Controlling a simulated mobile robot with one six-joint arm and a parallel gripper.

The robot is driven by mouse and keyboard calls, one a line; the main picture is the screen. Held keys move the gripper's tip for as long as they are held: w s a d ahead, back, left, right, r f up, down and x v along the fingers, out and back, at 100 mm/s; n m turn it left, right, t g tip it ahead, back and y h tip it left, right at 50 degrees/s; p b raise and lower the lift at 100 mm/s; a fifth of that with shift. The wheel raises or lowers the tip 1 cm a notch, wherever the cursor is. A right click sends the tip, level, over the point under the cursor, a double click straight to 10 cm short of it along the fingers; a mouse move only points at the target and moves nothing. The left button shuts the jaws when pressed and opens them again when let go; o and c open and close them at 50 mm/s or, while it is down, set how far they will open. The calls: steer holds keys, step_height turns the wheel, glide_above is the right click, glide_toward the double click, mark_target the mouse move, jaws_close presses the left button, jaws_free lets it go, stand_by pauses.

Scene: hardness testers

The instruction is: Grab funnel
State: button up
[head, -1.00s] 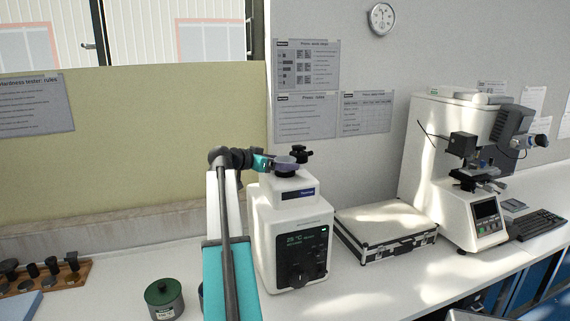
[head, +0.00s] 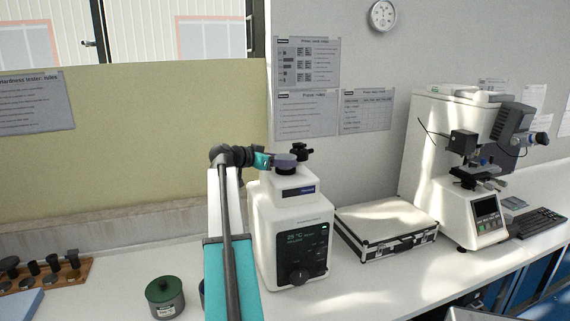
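The funnel (head: 284,160) is a small, greyish-purple translucent cup shape above the top of the white press (head: 290,230). My gripper (head: 271,160) is at the funnel's left side, at the end of my teal and white arm. The fingertips are small here and partly hidden by the funnel, so I cannot tell whether they are closed on it. A black knob (head: 302,151) stands just right of the funnel on the press.
A silver case (head: 386,229) lies right of the press, with a white hardness tester (head: 455,165) beyond it. Bare bench lies in front of the case.

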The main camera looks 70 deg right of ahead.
steer(key=shift+r, duration=0.15)
steer(key=shift+r+b, duration=0.8)
steer(key=shift+r, duration=0.75)
steer(key=w+a+b, duration=0.2)
steer(key=a, duration=0.5)
steer(key=w+a+r+b, duration=0.1)
steer(key=w+a, duration=0.2)
steer(key=a, duration=0.5)
steer(key=shift+r+b, duration=0.3)
steer(key=shift+b, duration=0.1)
steer(key=shift+w+a, duration=0.1)
